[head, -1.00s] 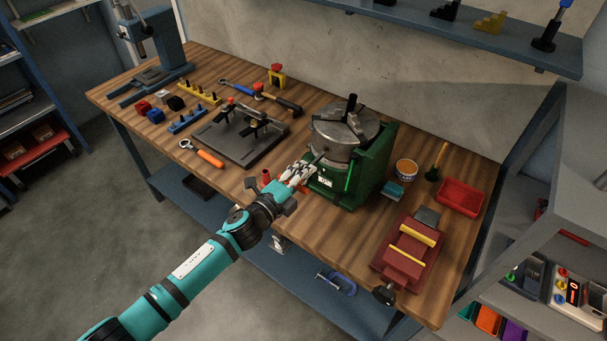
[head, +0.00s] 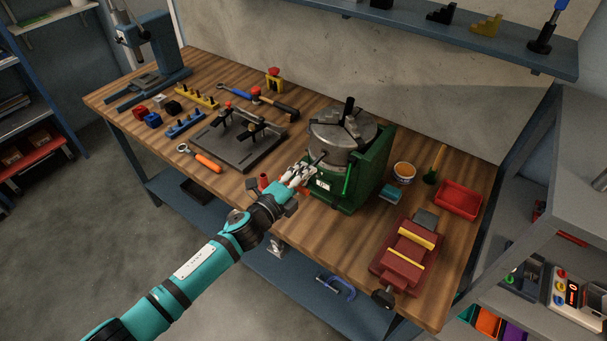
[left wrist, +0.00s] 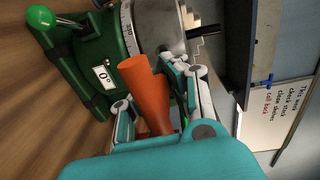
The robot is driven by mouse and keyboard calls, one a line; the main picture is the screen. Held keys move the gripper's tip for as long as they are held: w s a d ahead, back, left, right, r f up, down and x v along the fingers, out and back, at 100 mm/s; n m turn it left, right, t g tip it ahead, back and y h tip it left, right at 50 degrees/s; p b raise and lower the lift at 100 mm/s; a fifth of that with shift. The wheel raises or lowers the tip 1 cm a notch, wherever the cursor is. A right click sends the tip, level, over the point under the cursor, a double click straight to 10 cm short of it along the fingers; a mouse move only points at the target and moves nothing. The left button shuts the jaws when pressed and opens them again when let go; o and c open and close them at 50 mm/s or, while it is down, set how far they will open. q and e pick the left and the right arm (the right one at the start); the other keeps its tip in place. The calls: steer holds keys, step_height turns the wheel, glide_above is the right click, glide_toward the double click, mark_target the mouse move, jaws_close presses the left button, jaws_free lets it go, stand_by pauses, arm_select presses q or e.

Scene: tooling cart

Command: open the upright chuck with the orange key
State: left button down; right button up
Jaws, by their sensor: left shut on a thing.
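The upright chuck (head: 337,150) is a round steel body with jaws on top, set in a green stand (head: 369,172). My left gripper (head: 299,174) is at the chuck's front left side. In the left wrist view it (left wrist: 156,105) is shut on the orange key (left wrist: 146,88), whose flared orange handle sits between the fingers. A thin dark rod (head: 318,159) shows between the fingers and the chuck's side. Whether it is seated in the chuck I cannot tell. My right gripper is out of view.
A red cylinder (head: 264,181) stands just left of my gripper. A dark fixture plate (head: 240,150) and an orange-handled tool (head: 207,162) lie further left. A red vise (head: 405,262), a small tub (head: 404,172) and a red tray (head: 459,199) are to the right.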

arm_select(q)
steer(key=shift+w, duration=0.1)
steer(key=shift+w+d, duration=0.45)
steer(key=shift+w, duration=0.1)
steer(key=shift+r, duration=0.1)
stand_by(0.7)
steer(key=shift+r+n, duration=0.1)
steer(key=shift+n, duration=0.6)
steer(key=n+p, duration=0.2)
steer(key=n, duration=0.2)
steer(key=shift+r+h, duration=0.1)
steer(key=shift+h, duration=0.2)
steer(key=n, duration=0.3)
steer(key=shift+p, duration=0.3)
steer(key=shift+f+n, duration=0.2)
steer(key=shift+n, duration=0.5)
steer(key=shift+a, duration=0.1)
steer(key=shift+s+a, duration=0.1)
steer(key=shift+s, duration=0.1)
